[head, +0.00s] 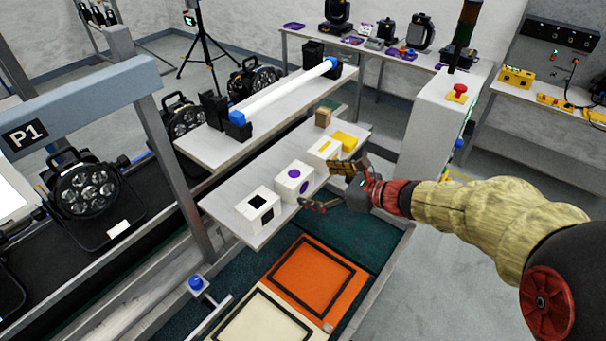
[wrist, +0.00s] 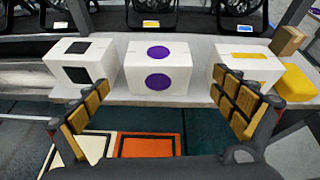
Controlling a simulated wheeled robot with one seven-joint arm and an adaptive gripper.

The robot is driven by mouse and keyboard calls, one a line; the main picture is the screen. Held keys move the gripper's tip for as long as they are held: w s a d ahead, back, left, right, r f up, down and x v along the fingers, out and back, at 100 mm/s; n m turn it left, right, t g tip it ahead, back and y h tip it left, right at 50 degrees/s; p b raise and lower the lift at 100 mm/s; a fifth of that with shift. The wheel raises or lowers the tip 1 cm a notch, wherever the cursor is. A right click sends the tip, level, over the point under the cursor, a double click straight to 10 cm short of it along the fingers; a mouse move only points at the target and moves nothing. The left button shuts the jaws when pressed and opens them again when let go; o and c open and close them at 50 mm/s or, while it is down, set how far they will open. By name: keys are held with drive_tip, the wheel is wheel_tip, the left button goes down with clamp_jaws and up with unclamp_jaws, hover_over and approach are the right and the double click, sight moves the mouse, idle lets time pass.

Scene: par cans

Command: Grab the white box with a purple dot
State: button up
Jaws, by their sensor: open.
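The white box with purple dots (head: 294,182) stands on a light shelf between two other white boxes. In the wrist view it is centred ahead (wrist: 158,69), with one purple dot on top and one on its front face. My gripper (head: 333,184) is open and empty, in front of the shelf and apart from the box. In the wrist view its two padded fingers (wrist: 158,115) are spread wide, one at lower left and one at right, with the purple-dot box beyond and between them.
A white box with black squares (wrist: 82,70) stands left of the dotted box. A white box with yellow bars (head: 324,150) stands right, near a yellow block (head: 345,140) and a brown block (head: 323,117). Orange (head: 318,276) and cream (head: 262,322) framed panels lie below the shelf.

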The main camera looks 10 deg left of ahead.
sight(294, 177)
drive_tip(key=shift+s+a+m, duration=0.2)
drive_tip(key=shift+s+m, duration=0.05)
drive_tip(key=shift+m, duration=0.05)
drive_tip(key=shift+x, duration=0.85)
drive_tip(key=x, duration=0.4)
drive_tip(key=b+x, duration=0.1)
drive_tip(key=x, duration=0.1)
drive_tip(key=shift+w+r, duration=0.25)
drive_tip(key=shift+r, duration=0.1)
drive_tip(key=shift+c, duration=0.4)
drive_tip(key=c, duration=1.4)
drive_tip(key=shift+c, duration=0.3)
drive_tip(key=shift+r, duration=0.15)
